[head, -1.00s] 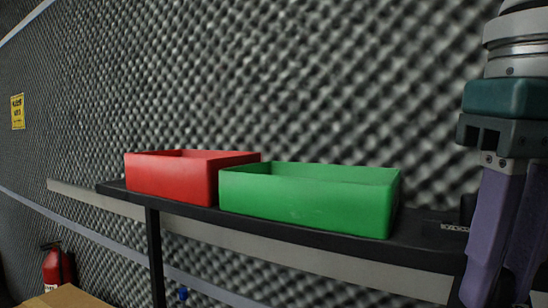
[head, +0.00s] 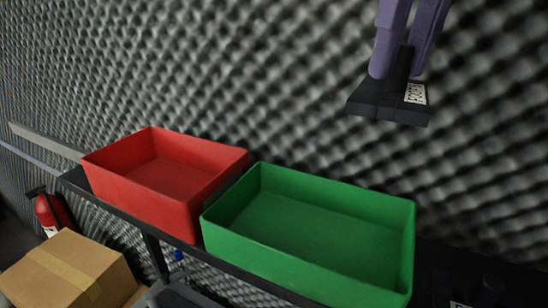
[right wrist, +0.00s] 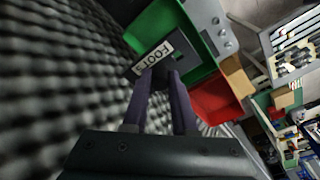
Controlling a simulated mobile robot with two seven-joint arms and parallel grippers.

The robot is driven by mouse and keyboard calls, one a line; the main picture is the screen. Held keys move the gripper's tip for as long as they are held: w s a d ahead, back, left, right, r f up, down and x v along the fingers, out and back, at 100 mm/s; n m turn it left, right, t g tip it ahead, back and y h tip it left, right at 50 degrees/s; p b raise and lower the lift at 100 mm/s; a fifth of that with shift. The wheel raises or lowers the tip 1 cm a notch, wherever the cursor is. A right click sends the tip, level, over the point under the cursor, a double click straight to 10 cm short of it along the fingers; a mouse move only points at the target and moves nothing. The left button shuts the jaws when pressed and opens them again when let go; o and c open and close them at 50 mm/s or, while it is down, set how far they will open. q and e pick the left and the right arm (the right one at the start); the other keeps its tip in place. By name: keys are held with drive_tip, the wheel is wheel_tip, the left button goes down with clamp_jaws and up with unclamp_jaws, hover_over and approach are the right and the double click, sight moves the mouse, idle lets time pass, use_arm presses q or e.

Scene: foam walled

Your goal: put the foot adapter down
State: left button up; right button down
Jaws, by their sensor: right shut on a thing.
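The foot adapter (head: 388,101) is a black part with a flat flared base and a white printed label. My right gripper (head: 396,70), with purple fingers, is shut on its upper stem and holds it in the air, above and behind the green bin. In the right wrist view the adapter (right wrist: 167,53) sits between the fingertips (right wrist: 163,78), its label showing large letters, with the green bin beyond it. The green bin (head: 308,267) and the red bin (head: 137,198) stand side by side on a black shelf; both look empty inside. My left gripper is not in view.
A grey foam wall (head: 290,80) rises close behind the shelf. Dark items (head: 490,290) sit on the shelf right of the green bin, hard to make out. A cardboard box (head: 75,270) and a red fire extinguisher (head: 50,212) are at the lower left.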

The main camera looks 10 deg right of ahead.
sight(392, 89)
drive_tip(key=shift+w+a+f, duration=0.1)
drive_tip(key=shift+w+f, duration=0.45)
drive_tip(key=shift+f, duration=0.25)
drive_tip(key=f, duration=0.4)
drive_tip(key=shift+s+f, duration=0.1)
drive_tip(key=shift+s, duration=0.15)
wheel_tip(392, 89, down, 10)
drive_tip(key=p, duration=0.3)
wheel_tip(392, 89, down, 3)
drive_tip(key=shift+f+p, duration=0.2)
drive_tip(key=shift+p, duration=0.55)
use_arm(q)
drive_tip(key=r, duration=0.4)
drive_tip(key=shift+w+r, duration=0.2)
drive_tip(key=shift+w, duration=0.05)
use_arm(e)
drive_tip(key=shift+f, duration=0.4)
drive_tip(key=shift+f, duration=0.15)
drive_tip(key=c, duration=0.7)
unclamp_jaws()
